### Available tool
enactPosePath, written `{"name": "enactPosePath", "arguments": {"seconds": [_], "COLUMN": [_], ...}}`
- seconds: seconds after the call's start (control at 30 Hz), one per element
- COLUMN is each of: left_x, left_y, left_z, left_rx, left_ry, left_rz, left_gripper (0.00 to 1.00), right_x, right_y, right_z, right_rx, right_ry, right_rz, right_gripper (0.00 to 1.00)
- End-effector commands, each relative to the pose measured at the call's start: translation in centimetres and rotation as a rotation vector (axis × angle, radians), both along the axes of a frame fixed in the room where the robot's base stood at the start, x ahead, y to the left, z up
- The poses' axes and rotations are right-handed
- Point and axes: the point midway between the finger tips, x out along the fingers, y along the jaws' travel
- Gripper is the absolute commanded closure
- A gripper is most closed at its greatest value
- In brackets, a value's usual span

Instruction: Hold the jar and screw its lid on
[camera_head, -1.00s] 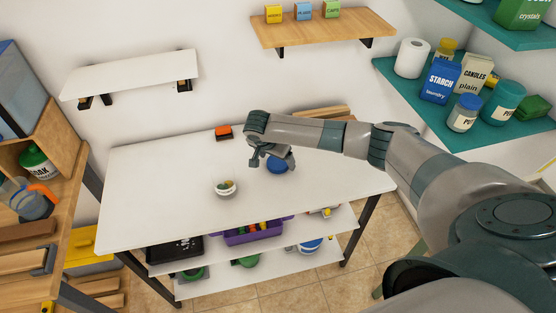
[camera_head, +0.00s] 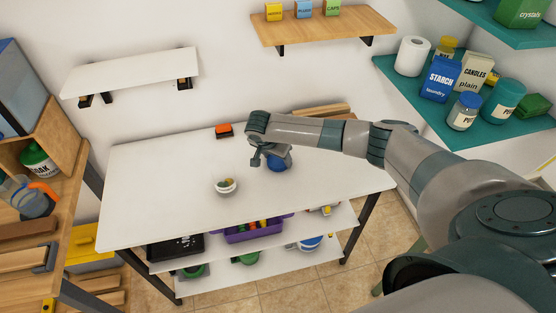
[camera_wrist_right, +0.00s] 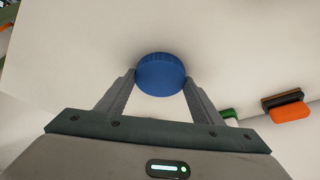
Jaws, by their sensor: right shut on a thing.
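A round blue lid (camera_head: 281,164) is at the right part of the white table. My right gripper (camera_head: 270,160) is over it from above, with the arm coming in from the right. In the right wrist view the lid (camera_wrist_right: 160,75) sits between the two fingertips, and the gripper is shut on it. Whether the lid still touches the table is hard to tell. A small white-rimmed round container (camera_head: 226,186), which looks like the jar, stands open on the table to the left of the gripper, with coloured contents. My left gripper is not in view.
The white table (camera_head: 160,195) is mostly clear. An orange and black block (camera_head: 224,130) lies at its back edge, and also shows in the wrist view (camera_wrist_right: 288,108). A purple bin (camera_head: 245,234) is on the shelf below. Wall shelves stand behind and right.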

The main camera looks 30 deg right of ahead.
Motion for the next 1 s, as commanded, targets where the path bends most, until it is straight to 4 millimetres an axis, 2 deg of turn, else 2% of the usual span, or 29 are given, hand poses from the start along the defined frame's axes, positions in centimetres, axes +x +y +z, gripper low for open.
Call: {"name": "enactPosePath", "arguments": {"seconds": [0.33,0.57,1.0], "left_x": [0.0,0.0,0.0], "left_y": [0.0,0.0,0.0], "left_z": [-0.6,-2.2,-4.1], "left_rx": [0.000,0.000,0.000], "left_ry": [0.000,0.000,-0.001], "left_rz": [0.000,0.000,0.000], "left_gripper": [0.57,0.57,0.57], "right_x": [0.1,0.1,-6.2], "right_y": [0.0,0.0,-3.7], "right_z": [0.9,3.9,8.0], "right_rx": [0.001,0.003,0.000], "right_ry": [-0.001,-0.005,-0.001], "right_rz": [-0.001,0.000,0.000], "right_gripper": [0.60,0.60,0.60]}}
